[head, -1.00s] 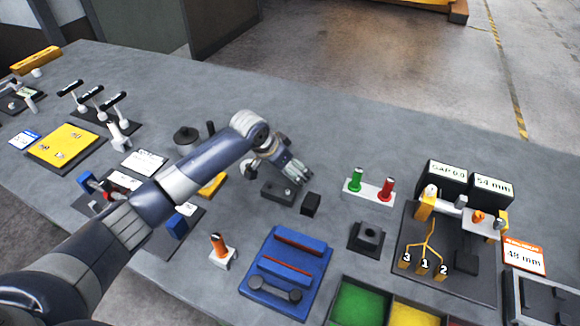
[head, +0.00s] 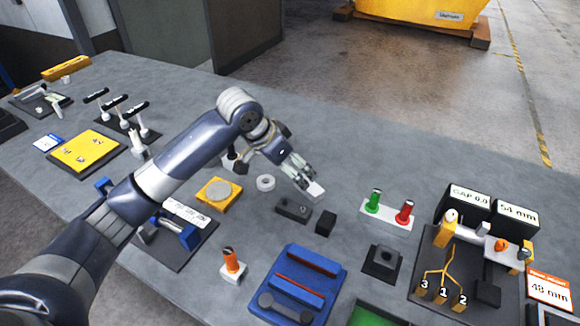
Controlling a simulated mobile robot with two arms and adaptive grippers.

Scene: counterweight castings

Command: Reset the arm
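My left arm comes in from the lower left and reaches over the bench. Its gripper (head: 306,182) hangs near the bench middle, above and behind a small black block (head: 326,222) and a dark flat fixture (head: 293,208). A small white piece (head: 316,190) shows right at the fingertips. I cannot tell whether the fingers hold it or it lies behind them, nor how far the fingers are apart. My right gripper is not in view.
Near the arm are a white ring (head: 265,183), a yellow plate with a grey disc (head: 219,194) and an orange-topped peg (head: 231,262). A blue tray (head: 298,282) lies in front. Green and red pegs (head: 387,210) stand to the right. The bench behind the gripper is fairly clear.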

